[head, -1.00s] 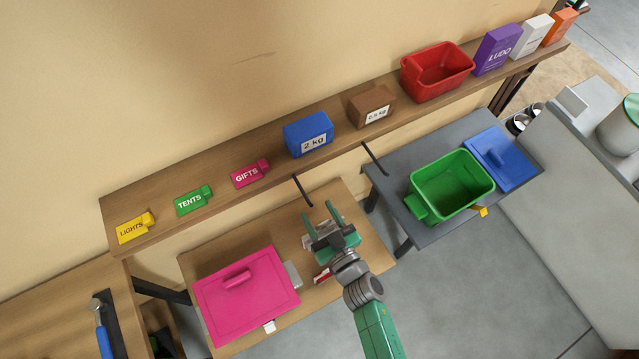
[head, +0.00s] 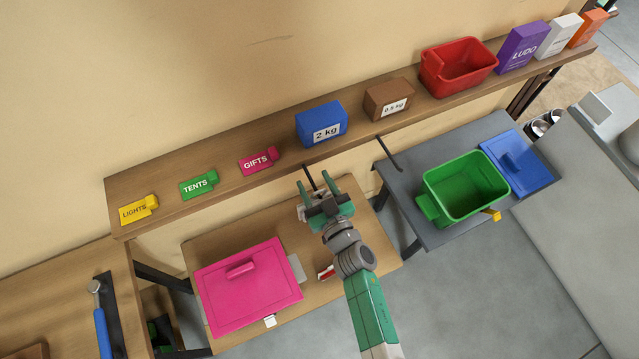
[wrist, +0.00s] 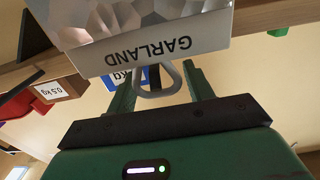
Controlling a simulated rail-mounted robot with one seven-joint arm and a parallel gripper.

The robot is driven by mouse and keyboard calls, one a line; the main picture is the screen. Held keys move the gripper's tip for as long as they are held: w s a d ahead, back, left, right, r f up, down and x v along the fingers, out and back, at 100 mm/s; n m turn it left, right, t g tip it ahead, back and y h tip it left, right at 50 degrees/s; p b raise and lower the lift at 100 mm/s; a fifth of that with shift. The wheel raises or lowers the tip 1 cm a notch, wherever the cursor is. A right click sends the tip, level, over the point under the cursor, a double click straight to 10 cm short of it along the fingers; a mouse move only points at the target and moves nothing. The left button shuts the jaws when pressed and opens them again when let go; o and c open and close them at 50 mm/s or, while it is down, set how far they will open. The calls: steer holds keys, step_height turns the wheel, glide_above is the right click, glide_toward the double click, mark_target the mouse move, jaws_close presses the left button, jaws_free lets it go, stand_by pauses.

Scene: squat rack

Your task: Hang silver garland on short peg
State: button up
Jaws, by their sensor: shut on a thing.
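The silver garland (wrist: 135,30) is a shiny faceted pack with a pale panel marked GARLAND and a grey loop, in the wrist view. My gripper (wrist: 163,82) is shut on it at the loop. In the head view my gripper (head: 315,188) hides most of the pack; a pale bit (head: 302,212) shows at its left. Two dark pegs stick out under the shelf: a left peg (head: 311,177) right at my fingertips and a right peg (head: 389,154). The left one is partly covered, so their lengths are hard to compare. I cannot tell whether the loop touches a peg.
The shelf (head: 230,165) holds tags, a blue 2 kg box (head: 321,123), a brown box (head: 388,99) and a red bin (head: 458,67). Below are a lidded pink box (head: 248,288) on a wooden table and a green bin (head: 465,187) on a grey table.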

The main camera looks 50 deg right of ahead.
mark_target(321, 198)
steer(key=shift+w+d, duration=0.15)
steer(key=shift+w, duration=0.15)
steer(key=shift+w+d+f+b, duration=0.25)
steer(key=shift+w+f+b, duration=0.25)
steer(key=shift+w, duration=0.1)
steer(key=o, duration=1)
steer(key=p+v, duration=0.1)
steer(key=v, duration=0.6)
steer(key=shift+s+a, duration=0.2)
steer(key=shift+s, duration=0.2)
